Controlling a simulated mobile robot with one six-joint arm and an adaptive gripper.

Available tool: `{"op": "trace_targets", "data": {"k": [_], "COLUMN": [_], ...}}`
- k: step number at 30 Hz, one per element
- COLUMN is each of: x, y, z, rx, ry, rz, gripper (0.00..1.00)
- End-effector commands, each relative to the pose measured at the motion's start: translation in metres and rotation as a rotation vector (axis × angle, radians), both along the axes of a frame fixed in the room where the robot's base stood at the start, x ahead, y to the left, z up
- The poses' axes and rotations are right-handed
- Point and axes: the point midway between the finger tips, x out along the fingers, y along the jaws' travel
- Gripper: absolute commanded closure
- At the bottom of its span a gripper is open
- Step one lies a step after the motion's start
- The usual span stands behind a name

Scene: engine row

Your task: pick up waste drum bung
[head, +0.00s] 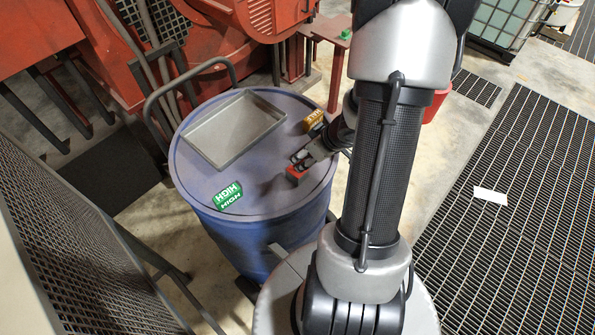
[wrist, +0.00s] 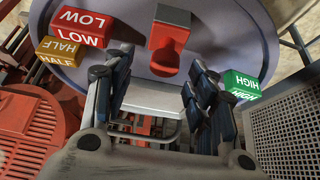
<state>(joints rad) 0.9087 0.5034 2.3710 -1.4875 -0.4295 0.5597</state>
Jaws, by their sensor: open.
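The waste drum bung appears to be the red piece (wrist: 168,36) with a rounded lower end, on the drum top in the wrist view. In the head view a red piece (head: 297,173) shows at my fingertips, near the right part of the blue drum's top (head: 265,185). My gripper (head: 302,158) is low over the drum top. In the wrist view my gripper (wrist: 155,70) is open, with fingers spread either side of the line to the red piece. Nothing is held. Whether the fingers touch the drum top cannot be told.
A shallow metal tray (head: 234,128) lies on the drum top. A green HIGH block (head: 229,195) and a yellow HALF block (head: 314,121) sit near the rim. A red LOW block (wrist: 82,25) shows beside HALF. A handrail (head: 190,85) and red machinery (head: 90,45) stand behind.

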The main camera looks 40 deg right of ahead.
Motion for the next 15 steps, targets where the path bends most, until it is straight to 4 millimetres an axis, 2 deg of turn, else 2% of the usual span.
{"op": "trace_targets", "data": {"k": [5,12,15], "x": [0.007,0.025,0.028], "y": [0.003,0.009,0.009], "z": [-0.012,-0.042,-0.047], "rx": [-0.001,-0.001,0.0], "ry": [-0.001,0.0,-0.001], "rz": [0.002,0.003,0.001], "gripper": [0.48,0.48,0.48]}}
